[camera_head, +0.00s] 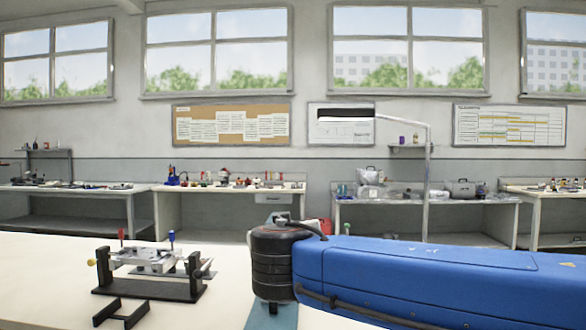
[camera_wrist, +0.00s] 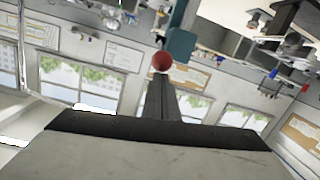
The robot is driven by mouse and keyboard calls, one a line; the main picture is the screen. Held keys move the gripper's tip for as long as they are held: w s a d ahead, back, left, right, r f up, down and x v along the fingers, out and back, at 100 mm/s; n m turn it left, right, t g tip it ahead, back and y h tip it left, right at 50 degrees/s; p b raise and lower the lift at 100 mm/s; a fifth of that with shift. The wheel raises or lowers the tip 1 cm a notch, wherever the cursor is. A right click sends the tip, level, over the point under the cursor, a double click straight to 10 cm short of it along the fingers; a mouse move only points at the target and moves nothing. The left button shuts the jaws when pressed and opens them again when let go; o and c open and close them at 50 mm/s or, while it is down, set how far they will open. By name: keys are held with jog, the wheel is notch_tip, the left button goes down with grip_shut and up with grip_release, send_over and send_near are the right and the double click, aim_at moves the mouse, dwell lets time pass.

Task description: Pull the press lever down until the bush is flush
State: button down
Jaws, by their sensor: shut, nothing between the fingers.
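A red ball knob (camera_wrist: 161,62), which looks like the press lever's end, shows at the tip of my gripper (camera_wrist: 161,78) in the wrist view. My gripper's dark fingers are together with nothing between them. Whether they touch the knob I cannot tell. A teal block (camera_wrist: 180,46), probably part of the press, stands just beyond the knob. In the head view, a teal base plate (camera_head: 263,318) shows on the bench below my blue arm, and a teal part shows above the arm's dark joint. My arm hides most of the press and my gripper there. The bush is not visible.
A black-framed fixture (camera_head: 150,270) with red and blue knobs stands on the pale bench (camera_head: 40,285) to the left. A small black bracket (camera_head: 121,312) lies in front of it. Bare bench lies between the fixture and the teal base. Other workbenches line the far wall.

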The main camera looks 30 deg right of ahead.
jog(key=shift+s+a+f, duration=0.1)
jog(key=shift+s+f, duration=0.05)
jog(key=shift+f, duration=0.7)
jog(key=shift+s+a+f, duration=0.1)
jog(key=shift+s+f, duration=0.05)
jog(key=shift+f, duration=0.75)
jog(key=shift+s+a+f, duration=0.1)
jog(key=shift+s+f, duration=0.05)
jog(key=shift+f, duration=0.7)
jog(key=shift+r, duration=0.1)
notch_tip(320, 180, up, 5)
jog(key=s+a, duration=0.1)
jog(key=a, duration=0.1)
jog(key=s+a+f, duration=0.3)
jog(key=s+f, duration=0.3)
jog(key=shift+s, duration=0.2)
jog(key=shift+a, duration=0.1)
